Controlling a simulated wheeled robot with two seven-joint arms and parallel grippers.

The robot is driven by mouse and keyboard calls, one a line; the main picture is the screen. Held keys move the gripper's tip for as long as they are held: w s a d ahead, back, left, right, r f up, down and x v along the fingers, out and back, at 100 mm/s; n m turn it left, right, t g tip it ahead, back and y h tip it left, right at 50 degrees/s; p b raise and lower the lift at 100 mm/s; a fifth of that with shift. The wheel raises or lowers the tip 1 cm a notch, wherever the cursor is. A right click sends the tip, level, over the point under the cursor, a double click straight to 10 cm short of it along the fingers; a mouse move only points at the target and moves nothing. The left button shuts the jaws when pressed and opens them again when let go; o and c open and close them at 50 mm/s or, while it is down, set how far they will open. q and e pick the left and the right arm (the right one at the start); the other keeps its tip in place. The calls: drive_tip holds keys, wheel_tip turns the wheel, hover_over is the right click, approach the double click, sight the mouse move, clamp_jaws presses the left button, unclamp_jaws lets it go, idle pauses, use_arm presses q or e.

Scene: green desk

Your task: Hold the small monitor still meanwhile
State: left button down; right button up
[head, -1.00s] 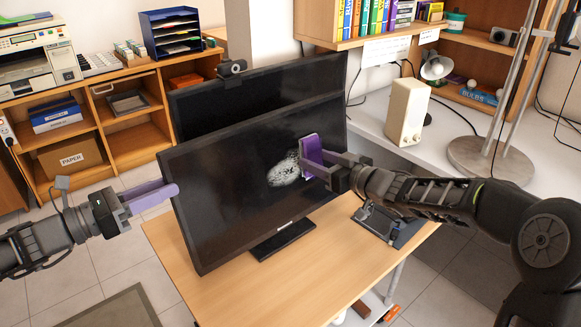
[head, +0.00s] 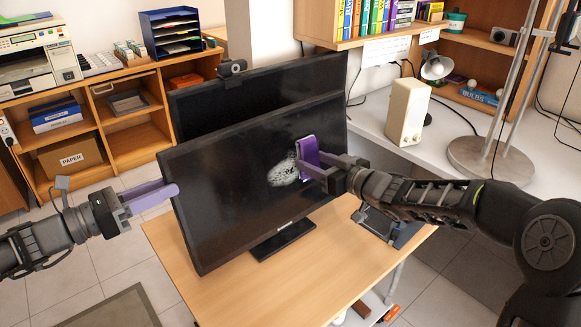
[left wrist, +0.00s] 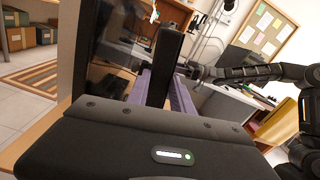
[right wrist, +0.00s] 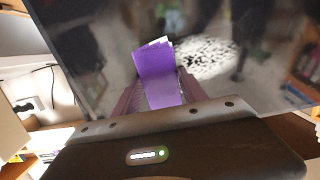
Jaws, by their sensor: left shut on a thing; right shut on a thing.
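The small monitor (head: 225,185) stands upright on its stand on the wooden table, its dark screen facing me. My left gripper (head: 172,192) is shut on its left edge; in the left wrist view the monitor's dark edge (left wrist: 165,65) lies between the fingers. A speckled white smudge (head: 283,172) marks the screen, and it also shows in the right wrist view (right wrist: 210,57). My right gripper (head: 318,168) is shut on a purple cloth (head: 308,150), at the screen just right of the smudge. The cloth stands out between the fingers in the right wrist view (right wrist: 158,85).
A second dark monitor (head: 190,110) with a webcam (head: 232,68) on top stands close behind. The wooden table (head: 200,290) is clear in front. A cream speaker (head: 407,112) and a lamp base (head: 490,160) stand on the white desk at right.

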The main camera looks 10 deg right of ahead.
sight(266, 176)
drive_tip(key=shift+s+a, duration=0.25)
drive_tip(key=shift+a, duration=0.2)
drive_tip(key=shift+s+a, duration=0.2)
drive_tip(key=shift+a, duration=0.25)
drive_tip(key=shift+a, duration=0.1)
drive_tip(key=shift+s+a, duration=1.05)
drive_tip(key=shift+a, duration=0.3)
drive_tip(key=shift+s+a, duration=0.95)
drive_tip(key=shift+a, duration=0.3)
drive_tip(key=shift+s+a, duration=0.45)
drive_tip(key=shift+a, duration=0.3)
drive_tip(key=shift+s+a, duration=0.45)
drive_tip(key=shift+a, duration=0.3)
